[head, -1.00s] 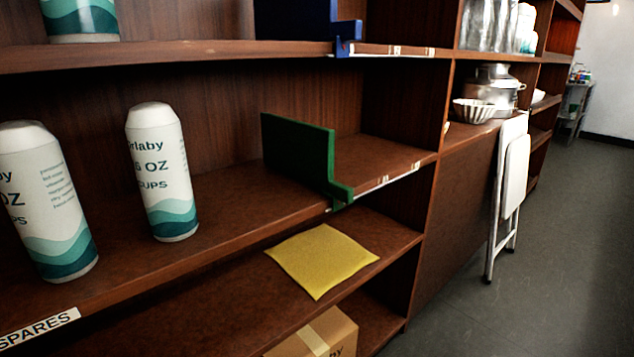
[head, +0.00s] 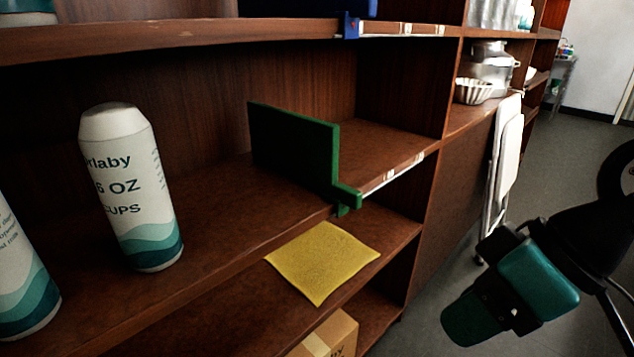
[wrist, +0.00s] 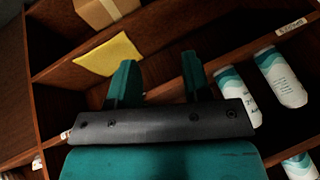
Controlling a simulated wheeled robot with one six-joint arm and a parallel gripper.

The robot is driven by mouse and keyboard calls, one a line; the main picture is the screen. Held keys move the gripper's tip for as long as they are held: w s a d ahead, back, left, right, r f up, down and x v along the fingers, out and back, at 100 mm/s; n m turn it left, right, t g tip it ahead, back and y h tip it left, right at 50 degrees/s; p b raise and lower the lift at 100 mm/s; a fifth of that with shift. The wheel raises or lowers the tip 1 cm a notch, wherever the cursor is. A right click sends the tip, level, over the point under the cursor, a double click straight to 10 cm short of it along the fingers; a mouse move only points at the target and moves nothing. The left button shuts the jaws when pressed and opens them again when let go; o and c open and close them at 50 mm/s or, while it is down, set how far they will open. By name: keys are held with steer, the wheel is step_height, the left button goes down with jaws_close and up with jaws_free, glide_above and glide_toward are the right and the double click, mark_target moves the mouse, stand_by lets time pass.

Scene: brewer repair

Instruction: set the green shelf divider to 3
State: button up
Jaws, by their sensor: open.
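The green shelf divider (head: 296,150) stands upright on the middle shelf in the head view. Its front clip hangs over the shelf's front edge, at the left end of a white label strip (head: 398,172). The numbers on the strip are too small to read. My gripper shows at the lower right of the head view, with its teal body (head: 538,277) out over the floor, right of the shelves and apart from the divider. In the wrist view my gripper (wrist: 158,80) has its two teal fingers spread with nothing between them. I cannot make out the divider in the wrist view.
White cup tubes (head: 130,190) stand left of the divider. A blue divider (head: 350,25) is on the shelf above. A yellow cloth (head: 323,262) and a cardboard box (head: 330,337) lie below. A folded white stool (head: 503,165) leans at the right. Floor before the shelves is clear.

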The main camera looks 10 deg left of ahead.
steer(key=w+a+r+n+t+y+p, duration=0.2)
steer(key=w+y+p, duration=0.1)
steer(key=w, duration=0.4)
steer(key=t+y+p, duration=0.1)
steer(key=t+p, duration=0.4)
steer(key=p, duration=0.2)
glide_toward(360, 193)
steer(key=p+x, duration=0.2)
steer(key=x, duration=1.1)
steer(key=shift+a+r+p, duration=0.1)
steer(key=shift+p, duration=0.3)
steer(key=shift+t+y, duration=0.3)
jaws_close()
steer(key=shift+w, duration=0.1)
